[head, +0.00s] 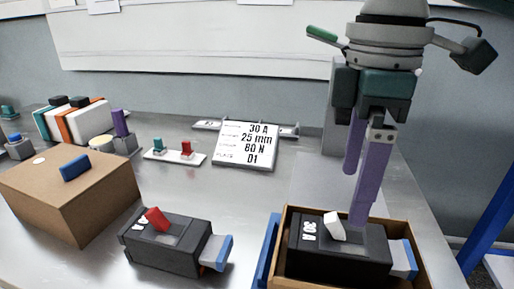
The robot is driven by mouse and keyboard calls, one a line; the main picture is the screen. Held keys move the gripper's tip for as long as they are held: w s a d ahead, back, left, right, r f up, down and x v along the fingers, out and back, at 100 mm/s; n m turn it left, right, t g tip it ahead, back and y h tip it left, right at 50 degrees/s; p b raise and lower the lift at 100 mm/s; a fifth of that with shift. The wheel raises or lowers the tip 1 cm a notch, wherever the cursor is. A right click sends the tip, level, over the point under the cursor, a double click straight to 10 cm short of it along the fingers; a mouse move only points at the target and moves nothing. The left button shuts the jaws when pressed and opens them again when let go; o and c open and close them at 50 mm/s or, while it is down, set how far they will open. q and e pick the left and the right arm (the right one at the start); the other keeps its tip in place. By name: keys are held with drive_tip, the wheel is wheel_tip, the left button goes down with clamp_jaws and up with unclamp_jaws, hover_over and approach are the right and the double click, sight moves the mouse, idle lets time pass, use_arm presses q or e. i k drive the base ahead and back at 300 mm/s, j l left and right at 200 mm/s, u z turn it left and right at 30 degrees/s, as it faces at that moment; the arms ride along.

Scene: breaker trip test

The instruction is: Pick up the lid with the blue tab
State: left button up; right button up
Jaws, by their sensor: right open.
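A brown box (75,205) stands at the left of the metal bench, and a blue tab (75,167) sticks up from its flat top, which looks like the lid. No seam between lid and box is clear. My right gripper (357,197) points down with its two purple fingers apart and nothing between them. It is at the right, far from the blue tab, over the back of an open brown box (420,265). A black breaker (340,258) with a white lever (334,225) sits in that box. My left gripper is not in view.
A black breaker with a red lever (157,219) lies between the boxes. A sign card (246,145), a small plate with teal and red pegs (174,153) and a rack of white and orange pieces (80,120) stand behind. A blue panel (266,250) borders the open box.

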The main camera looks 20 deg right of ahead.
sight(72, 194)
drive_tip(key=z, duration=1.05)
drive_tip(key=u, duration=1.65)
